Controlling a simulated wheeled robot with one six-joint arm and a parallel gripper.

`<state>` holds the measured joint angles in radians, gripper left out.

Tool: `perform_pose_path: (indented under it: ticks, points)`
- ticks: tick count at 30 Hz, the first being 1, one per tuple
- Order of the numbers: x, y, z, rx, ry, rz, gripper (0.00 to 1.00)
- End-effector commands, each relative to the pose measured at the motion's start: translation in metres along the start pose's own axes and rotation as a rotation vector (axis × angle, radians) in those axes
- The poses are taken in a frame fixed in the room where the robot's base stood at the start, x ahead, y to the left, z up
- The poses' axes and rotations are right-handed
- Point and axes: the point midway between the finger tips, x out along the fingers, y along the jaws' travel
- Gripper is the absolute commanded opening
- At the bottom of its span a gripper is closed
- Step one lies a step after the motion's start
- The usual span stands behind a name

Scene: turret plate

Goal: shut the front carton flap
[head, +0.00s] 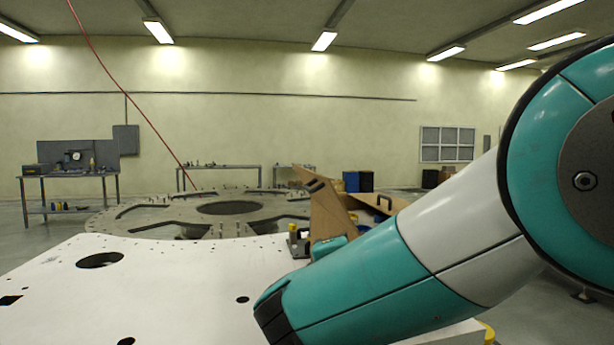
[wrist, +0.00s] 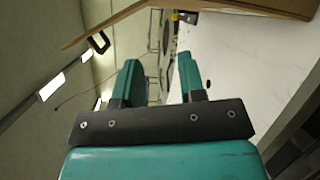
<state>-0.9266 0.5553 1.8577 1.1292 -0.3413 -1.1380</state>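The brown carton is partly hidden behind my arm in the head view. One flap (head: 326,212) stands up steeply, with a dark handle slot near its top; another brown panel (head: 372,201) with a dark handle leans out to its right. I cannot tell for sure which is the front flap. In the wrist view a brown flap (wrist: 118,20) with a black handle crosses the top left, and a brown carton panel (wrist: 265,7) shows at the top right. My gripper (wrist: 159,62) is open, with nothing between its two teal fingers, apart from the flap.
A white plate (head: 150,290) with dark holes fills the front left and is mostly clear. A round metal turret plate (head: 155,218) lies behind it. A workbench (head: 70,177) stands at the far left. Small items (head: 298,240) sit beside the carton.

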Motion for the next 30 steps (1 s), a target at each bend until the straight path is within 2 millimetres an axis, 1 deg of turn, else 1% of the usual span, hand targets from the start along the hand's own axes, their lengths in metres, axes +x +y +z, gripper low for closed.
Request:
perform_pose_path:
  ticks: [1,3,4,6,8,10,13,20,30]
  points:
    - [-0.009,0.021,-0.017,-0.102,-0.009,0.094,0.37]
    - [-0.02,0.04,-0.032,-0.217,-0.035,0.201,0.37]
    - [-0.024,0.046,-0.036,-0.256,-0.045,0.236,0.37]
    - [-0.032,0.055,-0.044,-0.322,-0.065,0.295,0.37]
    - [-0.036,0.061,-0.047,-0.352,-0.076,0.324,0.37]
    - [-0.036,0.065,-0.048,-0.368,-0.082,0.335,0.37]
    - [-0.031,0.069,-0.047,-0.369,-0.084,0.335,0.37]
    - [-0.011,0.078,-0.044,-0.368,-0.084,0.332,0.37]
    - [0.063,0.101,-0.042,-0.362,-0.086,0.331,0.37]
